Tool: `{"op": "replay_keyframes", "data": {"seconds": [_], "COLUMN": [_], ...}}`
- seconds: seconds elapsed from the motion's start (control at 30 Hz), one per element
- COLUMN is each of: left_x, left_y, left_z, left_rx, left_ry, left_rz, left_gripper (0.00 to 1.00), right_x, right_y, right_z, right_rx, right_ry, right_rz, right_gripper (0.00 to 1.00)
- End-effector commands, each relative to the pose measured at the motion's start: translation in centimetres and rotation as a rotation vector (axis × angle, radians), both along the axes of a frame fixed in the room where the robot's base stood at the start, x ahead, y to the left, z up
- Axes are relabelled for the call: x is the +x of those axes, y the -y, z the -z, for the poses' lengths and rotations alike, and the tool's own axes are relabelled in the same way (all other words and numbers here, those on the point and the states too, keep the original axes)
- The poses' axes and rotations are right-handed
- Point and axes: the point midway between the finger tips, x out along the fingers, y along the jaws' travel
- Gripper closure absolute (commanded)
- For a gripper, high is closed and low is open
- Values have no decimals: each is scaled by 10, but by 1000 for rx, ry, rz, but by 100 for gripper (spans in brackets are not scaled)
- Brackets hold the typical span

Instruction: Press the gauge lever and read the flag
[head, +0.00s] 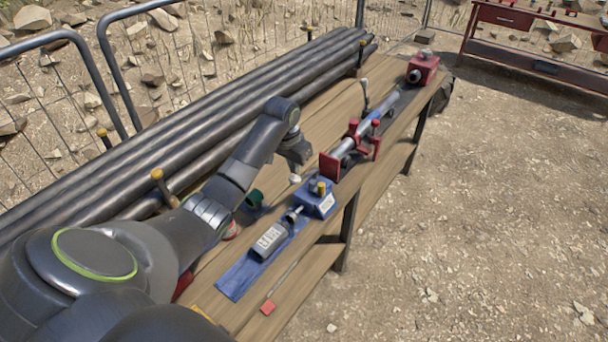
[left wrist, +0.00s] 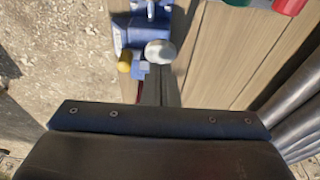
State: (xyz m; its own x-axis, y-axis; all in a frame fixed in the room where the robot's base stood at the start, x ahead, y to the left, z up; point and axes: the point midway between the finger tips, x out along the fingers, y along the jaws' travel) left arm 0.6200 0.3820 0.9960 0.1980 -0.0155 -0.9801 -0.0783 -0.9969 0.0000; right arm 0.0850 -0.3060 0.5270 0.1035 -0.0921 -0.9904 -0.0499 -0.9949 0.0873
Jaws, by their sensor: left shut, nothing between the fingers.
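A blue box (head: 318,199) with a yellow knob and a white label sits on the wooden bench in the head view. The blue body (left wrist: 133,30) also shows at the top of the left wrist view, with a yellow knob (left wrist: 125,62) and a round silver knob (left wrist: 160,53). A pale round knob (head: 295,178) shows left of the box in the head view. I cannot tell for sure which part is the lever, and I make out no flag. My left gripper (head: 299,155) is shut and empty, above the bench behind the box. My right gripper is out of view.
A red clamp (head: 345,148) holding a grey tube stands farther along the bench. Dark pipes (head: 200,128) run along the bench's left side. Open gravel lies to the right.

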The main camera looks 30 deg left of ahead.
Motion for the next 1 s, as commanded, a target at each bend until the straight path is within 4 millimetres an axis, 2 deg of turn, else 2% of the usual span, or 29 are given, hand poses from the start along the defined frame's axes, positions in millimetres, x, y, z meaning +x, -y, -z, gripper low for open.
{"op": "replay_keyframes", "data": {"seconds": [0.23,1.0], "left_x": [0,0], "left_y": [0,0], "left_z": [3,35], "left_rx": [0,-1], "left_ry": [-1,-1], "left_rz": [0,-1], "left_gripper": [100,100], "right_x": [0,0], "right_y": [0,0], "right_z": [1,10], "right_rx": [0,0], "right_ry": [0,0], "right_rz": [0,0], "right_gripper": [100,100]}}
